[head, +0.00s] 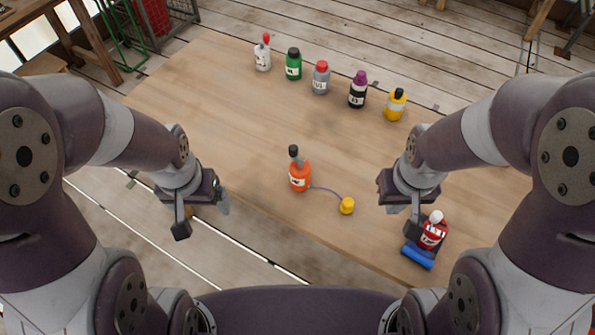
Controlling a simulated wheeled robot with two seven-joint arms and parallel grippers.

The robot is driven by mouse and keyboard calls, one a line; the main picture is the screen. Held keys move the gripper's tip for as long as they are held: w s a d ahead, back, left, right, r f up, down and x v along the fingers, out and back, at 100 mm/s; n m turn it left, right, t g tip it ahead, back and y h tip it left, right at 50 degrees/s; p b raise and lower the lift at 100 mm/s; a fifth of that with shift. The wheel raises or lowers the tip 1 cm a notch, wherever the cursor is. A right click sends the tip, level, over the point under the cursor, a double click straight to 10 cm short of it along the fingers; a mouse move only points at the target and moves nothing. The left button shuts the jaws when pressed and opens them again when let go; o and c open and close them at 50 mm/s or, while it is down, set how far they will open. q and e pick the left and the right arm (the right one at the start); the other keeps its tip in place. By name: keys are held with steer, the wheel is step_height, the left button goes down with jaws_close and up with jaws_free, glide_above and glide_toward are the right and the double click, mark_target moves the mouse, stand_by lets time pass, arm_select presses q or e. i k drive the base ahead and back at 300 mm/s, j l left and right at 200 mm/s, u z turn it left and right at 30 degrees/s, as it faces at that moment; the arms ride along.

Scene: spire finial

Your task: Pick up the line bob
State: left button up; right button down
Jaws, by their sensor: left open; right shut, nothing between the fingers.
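The line bob looks to be the small yellow piece (347,206) near the table's front edge. A thin purple line (326,190) runs from it to an orange bottle (299,178) with a dark grey and black top, standing upright to its left. My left gripper (203,212) is open and empty, left of the orange bottle, at the table's front edge. My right gripper (406,215) is shut and empty, to the right of the yellow piece and apart from it.
A red bottle (432,233) with a white cap stands by a blue piece (418,256), close to my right gripper. Along the back of the wooden table (215,105) stand white, green (293,65), grey (321,77), purple-capped (357,90) and yellow (395,104) bottles. The table's middle is clear.

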mark_target(347, 207)
steer(key=j+z, duration=0.35)
steer(key=k+j+z, duration=0.1)
steer(key=j+z, duration=0.2)
steer(key=k+j+z, duration=0.15)
steer(key=j+z, duration=0.2)
steer(key=j, duration=0.1)
